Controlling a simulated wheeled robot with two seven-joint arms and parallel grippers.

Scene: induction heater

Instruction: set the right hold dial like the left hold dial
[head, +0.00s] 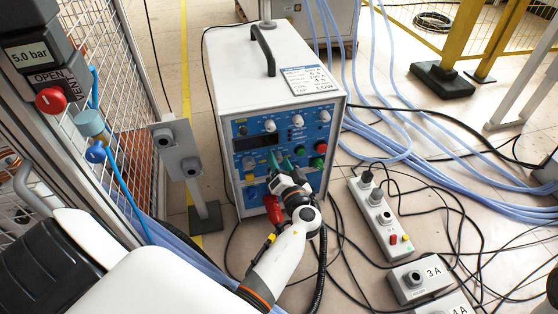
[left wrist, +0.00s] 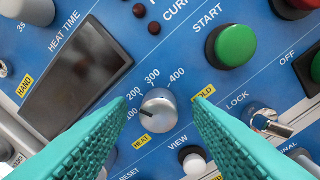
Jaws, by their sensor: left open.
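The heater (head: 290,95) has a blue panel with several pale knobs, among them a left knob (head: 270,125), a middle knob (head: 297,120) and a right knob (head: 325,115). Their pointers are too small to read. My left gripper (head: 279,159) is open in front of the lower panel. In the left wrist view its teal fingers stand either side of a silver dial (left wrist: 158,106) with a scale from 100 to 400. I cannot tell if they touch it. Yellow tags beside this dial read HEAT and, partly covered, HOLD. My right gripper is not in view.
A green START button (left wrist: 234,45), a LOCK toggle (left wrist: 270,123) and a dark display (left wrist: 76,71) lie near the fingers. A grey post box (head: 176,148) stands left of the heater. A power strip (head: 382,218) and loose cables lie on the floor at the right.

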